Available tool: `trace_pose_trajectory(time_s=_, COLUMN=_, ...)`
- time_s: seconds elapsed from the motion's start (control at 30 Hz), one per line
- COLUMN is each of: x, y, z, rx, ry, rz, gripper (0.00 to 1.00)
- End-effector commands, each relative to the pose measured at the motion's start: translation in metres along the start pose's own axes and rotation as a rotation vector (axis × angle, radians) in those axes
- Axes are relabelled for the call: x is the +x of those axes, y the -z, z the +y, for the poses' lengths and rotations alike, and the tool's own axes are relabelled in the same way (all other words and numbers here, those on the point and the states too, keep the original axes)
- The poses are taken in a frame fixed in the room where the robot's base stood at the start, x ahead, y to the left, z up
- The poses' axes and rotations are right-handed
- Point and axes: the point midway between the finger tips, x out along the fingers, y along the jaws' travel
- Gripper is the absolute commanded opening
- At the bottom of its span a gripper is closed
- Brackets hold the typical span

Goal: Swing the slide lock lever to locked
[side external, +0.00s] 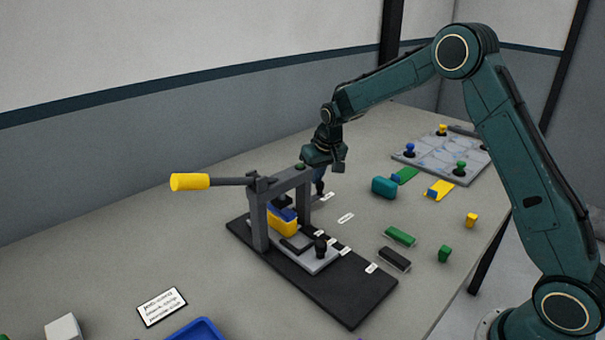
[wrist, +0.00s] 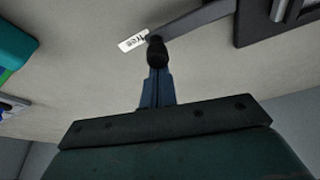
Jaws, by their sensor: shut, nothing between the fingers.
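The slide lock lever is a grey bar (wrist: 200,20) ending in a black knob (wrist: 157,52). In the wrist view it reaches out from the dark base plate, and its knob lies beside a white label reading "free" (wrist: 133,41). My gripper (wrist: 156,72) is shut and empty, its blue fingers lined up with the knob and touching it or very close; I cannot tell which. In the side view my gripper (side external: 320,182) is low behind the fixture's grey frame (side external: 303,205), which hides most of the lever.
The fixture stands on a black base plate (side external: 352,302) with a yellow-handled lever (side external: 190,182) sticking out left. A grey slide plate carries a black knob (side external: 320,246). A teal block (side external: 384,187) and a green strip (side external: 400,236) lie to the right. Another label (side external: 346,218) lies on the table.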

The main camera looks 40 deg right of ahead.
Motion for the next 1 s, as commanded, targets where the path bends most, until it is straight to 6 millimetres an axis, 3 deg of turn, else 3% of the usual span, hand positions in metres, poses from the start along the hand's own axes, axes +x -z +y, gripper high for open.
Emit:
trace_pose_trajectory(time_s=0.57, x=-0.003, y=-0.010, z=0.003, rx=0.109, ry=-0.038, rz=-0.002, gripper=0.00)
trace_pose_trajectory(time_s=1.0, x=-0.014, y=-0.039, z=0.006, rx=0.447, ry=-0.157, rz=-0.001, gripper=0.00)
